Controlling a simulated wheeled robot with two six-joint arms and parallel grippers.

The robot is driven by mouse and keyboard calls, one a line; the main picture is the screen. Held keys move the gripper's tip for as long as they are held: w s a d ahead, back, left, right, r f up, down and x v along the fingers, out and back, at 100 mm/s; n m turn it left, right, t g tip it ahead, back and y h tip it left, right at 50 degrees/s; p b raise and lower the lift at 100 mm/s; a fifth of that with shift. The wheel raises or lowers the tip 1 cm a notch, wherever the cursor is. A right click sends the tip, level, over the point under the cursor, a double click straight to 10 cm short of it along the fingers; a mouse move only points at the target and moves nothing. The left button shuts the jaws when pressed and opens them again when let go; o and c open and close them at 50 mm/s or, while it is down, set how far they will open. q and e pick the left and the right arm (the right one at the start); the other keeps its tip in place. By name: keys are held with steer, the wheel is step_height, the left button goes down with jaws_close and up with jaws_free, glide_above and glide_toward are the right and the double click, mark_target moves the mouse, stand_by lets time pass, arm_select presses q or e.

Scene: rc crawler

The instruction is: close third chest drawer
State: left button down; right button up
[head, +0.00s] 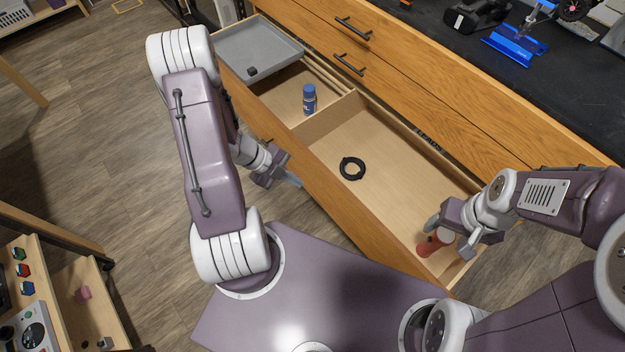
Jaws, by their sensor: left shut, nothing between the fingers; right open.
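A wooden chest drawer (345,218) is pulled far out below two shut drawer fronts. Inside it are a grey tray (262,42), a blue bottle (309,100), a black ring (352,168) and a red and white cylinder (430,243). My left gripper (292,180) is shut and empty, close to the outer face of the open drawer's front; I cannot tell whether it touches. My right gripper (450,238) is open above the drawer's right end, around or just over the cylinder. It partly hides the cylinder.
The chest top has a black mat (440,35) with a blue stand (515,46) and a black device (477,14). A wooden shelf unit with a control panel (30,325) stands at lower left. The floor (100,130) at left is clear.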

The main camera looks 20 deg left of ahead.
mark_target(322, 183)
arm_select(q)
steer(key=shift+w+d+f+b, duration=0.1)
steer(key=shift+w+d+f, duration=0.35)
steer(key=shift+w+d, duration=0.25)
steer(key=shift+w+d+f+b, duration=0.1)
steer(key=shift+w+d+f, duration=0.4)
steer(key=shift+w, duration=0.25)
steer(key=shift+w+d+f+b, duration=0.1)
steer(key=shift+w+d+f, duration=0.3)
steer(key=shift+w+d, duration=0.3)
arm_select(e)
steer(key=shift+f, duration=0.65)
arm_select(q)
steer(key=shift+a, duration=0.1)
steer(key=shift+w, duration=0.1)
